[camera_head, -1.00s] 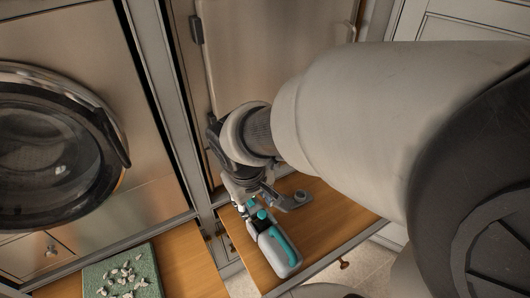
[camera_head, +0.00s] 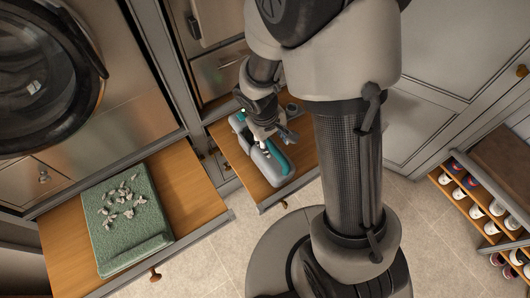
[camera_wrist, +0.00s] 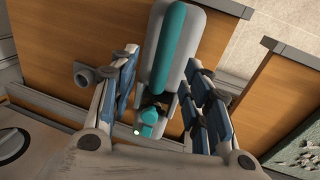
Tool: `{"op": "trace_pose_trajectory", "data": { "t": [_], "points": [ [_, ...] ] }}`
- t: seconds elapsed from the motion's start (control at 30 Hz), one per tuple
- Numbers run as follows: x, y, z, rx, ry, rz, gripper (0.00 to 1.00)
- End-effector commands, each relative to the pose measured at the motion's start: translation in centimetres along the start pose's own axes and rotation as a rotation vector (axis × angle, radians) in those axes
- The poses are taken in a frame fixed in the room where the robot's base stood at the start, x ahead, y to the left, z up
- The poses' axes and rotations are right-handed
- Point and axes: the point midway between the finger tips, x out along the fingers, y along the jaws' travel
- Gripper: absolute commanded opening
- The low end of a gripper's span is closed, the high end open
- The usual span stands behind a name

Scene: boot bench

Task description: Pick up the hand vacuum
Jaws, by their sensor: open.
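The hand vacuum (camera_head: 261,160) is grey-white with a teal handle and lies on a pulled-out wooden drawer board. In the wrist view the hand vacuum (camera_wrist: 189,50) runs up the middle of the picture, with its teal parts showing. My gripper (camera_head: 277,135) is above it in the head view and covers part of it. In the wrist view my open gripper (camera_wrist: 160,78) has one finger pad on each side of the vacuum's body, with a gap visible on both sides. I cannot tell how far below the fingertips it lies.
A small grey round item (camera_head: 292,108) sits on the same drawer (camera_head: 304,151), close to my gripper. Another open drawer (camera_head: 196,192) holds a folded green towel (camera_head: 120,240) with pale crumbs (camera_head: 121,201). A shoe rack (camera_head: 484,207) stands at the right; the floor between is clear.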

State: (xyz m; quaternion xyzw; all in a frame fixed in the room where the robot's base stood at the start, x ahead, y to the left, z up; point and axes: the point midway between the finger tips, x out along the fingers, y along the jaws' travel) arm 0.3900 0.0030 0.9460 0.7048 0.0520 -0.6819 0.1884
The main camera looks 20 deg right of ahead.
Motion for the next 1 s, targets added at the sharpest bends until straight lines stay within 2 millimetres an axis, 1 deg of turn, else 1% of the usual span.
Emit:
{"op": "trace_pose_trajectory", "data": {
  "t": [0.03, 0.27, 0.4, 0.5, 0.57, 0.67, 0.87, 1.0],
  "points": [
    [0.9, 0.0, 0.0, -0.001, -0.001, 0.000, 0.44],
    [2.3, -0.1, 0.1, 0.000, 0.000, 0.000, 0.44],
    [4.6, -0.5, 0.6, 0.000, -0.001, -0.001, 0.44],
    [6.0, -0.6, 0.7, 0.000, -0.002, -0.001, 0.44],
    [6.5, -0.6, 0.6, 0.000, -0.001, 0.000, 0.44],
    [6.9, -0.5, 0.6, 0.001, 0.001, -0.001, 0.44],
    [6.8, -0.5, 0.5, 0.000, 0.002, 0.000, 0.44],
    [6.8, -0.5, 0.5, 0.000, 0.001, 0.000, 0.35]
  ]
}}
